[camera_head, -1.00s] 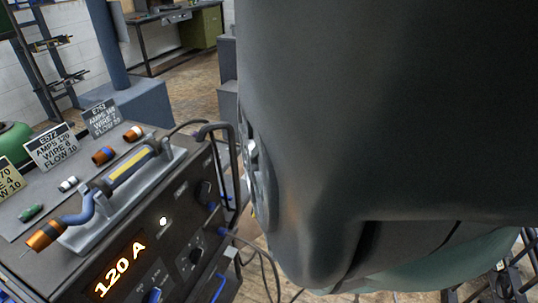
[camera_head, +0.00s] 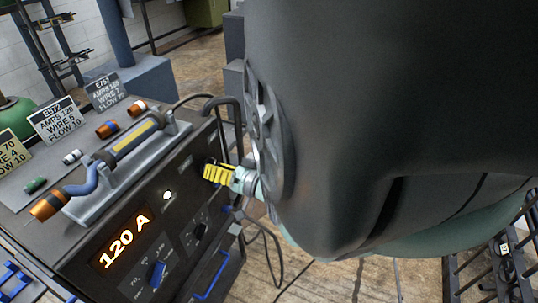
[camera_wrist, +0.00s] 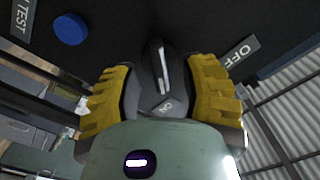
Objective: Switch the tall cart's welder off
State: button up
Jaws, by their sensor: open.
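The welder (camera_head: 130,220) is a dark box with a lit orange "120 A" display (camera_head: 123,240). My gripper (camera_head: 217,173), with yellow fingers, is at the upper right of its front panel. In the wrist view, a dark rotary switch (camera_wrist: 158,75) with a white line sits between the open fingers, one on each side; I cannot tell whether they touch it. The white line's lower end is near the "ON" label (camera_wrist: 163,108). The "OFF" label (camera_wrist: 240,52) is to the right, beside a finger.
A blue button (camera_wrist: 70,29) and a "TEST" label (camera_wrist: 21,14) are left of the switch. A torch (camera_head: 110,160) and amp cards (camera_head: 57,121) are on the welder's top. Cables (camera_head: 262,235) hang beside its right side. My arm covers much of the head view's right half.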

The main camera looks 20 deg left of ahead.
jog(key=shift+a, duration=1)
grip_shut()
jog(key=shift+d, duration=0.1)
